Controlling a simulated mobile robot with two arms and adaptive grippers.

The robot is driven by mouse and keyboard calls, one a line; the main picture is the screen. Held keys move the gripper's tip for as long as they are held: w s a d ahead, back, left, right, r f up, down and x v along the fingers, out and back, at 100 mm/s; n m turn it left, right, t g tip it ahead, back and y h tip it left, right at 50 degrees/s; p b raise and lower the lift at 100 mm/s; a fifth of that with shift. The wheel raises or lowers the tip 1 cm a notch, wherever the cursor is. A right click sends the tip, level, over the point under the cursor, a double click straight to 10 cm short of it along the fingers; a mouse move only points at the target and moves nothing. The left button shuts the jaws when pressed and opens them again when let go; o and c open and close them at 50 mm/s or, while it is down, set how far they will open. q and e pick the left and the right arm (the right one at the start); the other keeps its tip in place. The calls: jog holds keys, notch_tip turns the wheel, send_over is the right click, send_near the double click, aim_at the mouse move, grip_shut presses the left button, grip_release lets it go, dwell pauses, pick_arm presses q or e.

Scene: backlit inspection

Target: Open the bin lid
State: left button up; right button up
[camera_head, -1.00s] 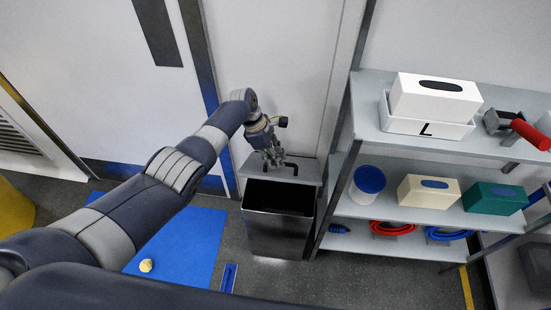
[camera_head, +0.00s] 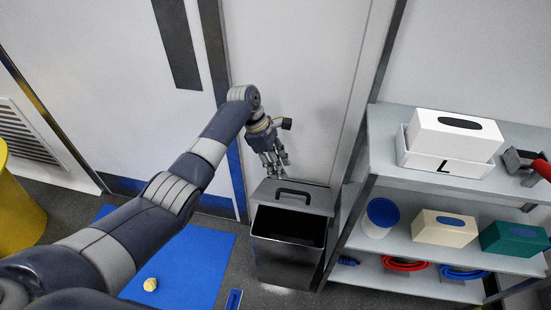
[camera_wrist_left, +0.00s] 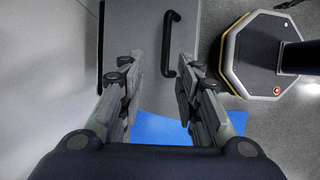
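The grey bin (camera_head: 288,264) stands on the floor by the wall, its dark inside showing. Its lid (camera_head: 321,204) is raised at the back of the opening, with a black handle (camera_head: 292,192). My left gripper (camera_head: 274,174) is just above and left of the handle, apart from it and empty. In the left wrist view, the left gripper (camera_wrist_left: 158,75) has its fingers spread wide, with the handle (camera_wrist_left: 169,44) ahead between and beyond the fingertips, over the grey lid (camera_wrist_left: 138,70). My right gripper is not in view.
A shelf unit (camera_head: 410,245) stands close on the bin's right, holding boxes, a white tub (camera_head: 378,222) and coiled hoses. A blue mat (camera_head: 195,262) with a small yellowish lump (camera_head: 150,284) lies left of the bin. A yellow round object (camera_head: 18,215) is at far left.

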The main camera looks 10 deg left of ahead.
pick_arm(q)
jog(key=shift+v, duration=1.25)
jog(key=shift+w, duration=0.1)
